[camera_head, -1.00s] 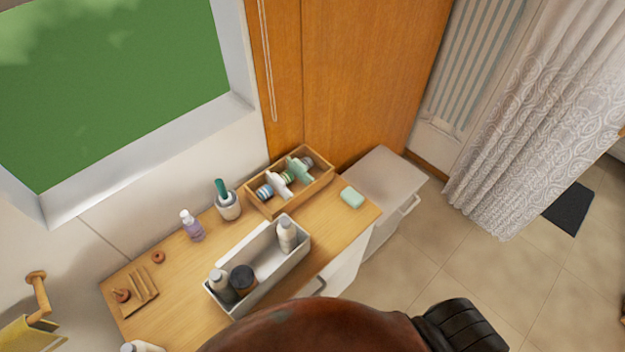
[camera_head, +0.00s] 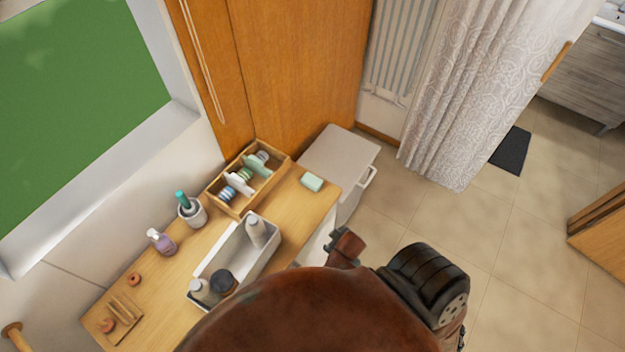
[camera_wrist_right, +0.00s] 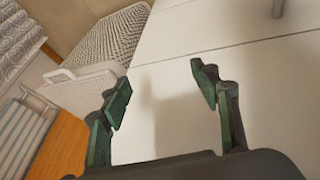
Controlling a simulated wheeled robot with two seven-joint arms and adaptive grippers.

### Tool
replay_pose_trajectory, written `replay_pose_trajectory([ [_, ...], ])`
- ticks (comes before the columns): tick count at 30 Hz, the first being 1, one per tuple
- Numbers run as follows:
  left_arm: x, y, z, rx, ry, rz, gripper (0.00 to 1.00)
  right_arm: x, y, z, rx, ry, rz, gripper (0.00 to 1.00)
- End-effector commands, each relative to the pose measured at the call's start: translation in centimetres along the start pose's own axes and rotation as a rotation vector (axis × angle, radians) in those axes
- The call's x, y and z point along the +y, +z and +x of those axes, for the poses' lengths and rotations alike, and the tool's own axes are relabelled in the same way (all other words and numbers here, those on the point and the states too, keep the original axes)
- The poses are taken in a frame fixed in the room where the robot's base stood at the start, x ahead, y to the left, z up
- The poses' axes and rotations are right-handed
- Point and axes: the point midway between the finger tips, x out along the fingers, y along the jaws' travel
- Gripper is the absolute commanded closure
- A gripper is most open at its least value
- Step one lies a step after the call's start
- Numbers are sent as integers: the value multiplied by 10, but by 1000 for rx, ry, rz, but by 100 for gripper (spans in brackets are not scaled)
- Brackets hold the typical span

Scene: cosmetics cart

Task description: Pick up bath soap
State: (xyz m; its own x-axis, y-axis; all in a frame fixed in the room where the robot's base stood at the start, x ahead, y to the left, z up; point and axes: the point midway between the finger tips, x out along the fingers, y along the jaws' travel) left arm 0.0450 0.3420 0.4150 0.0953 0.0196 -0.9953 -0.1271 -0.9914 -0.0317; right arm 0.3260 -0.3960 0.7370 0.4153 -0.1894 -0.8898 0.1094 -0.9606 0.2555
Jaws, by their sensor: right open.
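The bath soap (camera_head: 312,182) is a pale green rounded block lying at the right end of the wooden cart top (camera_head: 292,212) in the head view. It does not show in the right wrist view. My right gripper (camera_wrist_right: 160,85) is open with nothing between its dark green fingers; a white panelled surface lies beyond them. In the head view my reddish-brown arm covers the bottom middle, and the right gripper's fingers cannot be made out there. My left gripper is not in view.
Beside the soap are a wooden divided box (camera_head: 236,209) and a white bin (camera_head: 210,262) holding bottles. A purple pump bottle (camera_head: 163,243) and a cup with a green-handled brush (camera_head: 191,210) stand near the wall. Open floor lies right.

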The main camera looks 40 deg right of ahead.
Motion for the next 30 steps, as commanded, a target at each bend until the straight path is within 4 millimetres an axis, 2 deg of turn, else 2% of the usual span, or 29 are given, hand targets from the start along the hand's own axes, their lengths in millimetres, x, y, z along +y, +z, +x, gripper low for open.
replay_pose_trajectory([
  [1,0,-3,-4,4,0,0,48,10,-15,-23,19,14,3,44],
  [3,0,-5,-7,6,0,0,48,20,-29,-47,37,30,6,44],
  [10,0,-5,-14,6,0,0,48,49,-64,-117,96,87,6,44],
  [12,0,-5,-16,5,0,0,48,66,-83,-138,143,131,-17,44],
  [14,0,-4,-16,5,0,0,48,80,-102,-149,193,180,-52,44],
  [18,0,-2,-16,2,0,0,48,112,-153,-171,334,308,-168,44],
  [23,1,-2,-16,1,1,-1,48,134,-220,-200,518,456,-350,44],
  [24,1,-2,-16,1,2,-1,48,136,-238,-210,571,494,-410,44],
  [27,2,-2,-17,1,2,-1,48,133,-289,-239,720,599,-600,44],
  [29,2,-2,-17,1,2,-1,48,122,-320,-260,819,663,-748,44],
  [30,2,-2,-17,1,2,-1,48,111,-338,-273,886,701,-859,44],
])
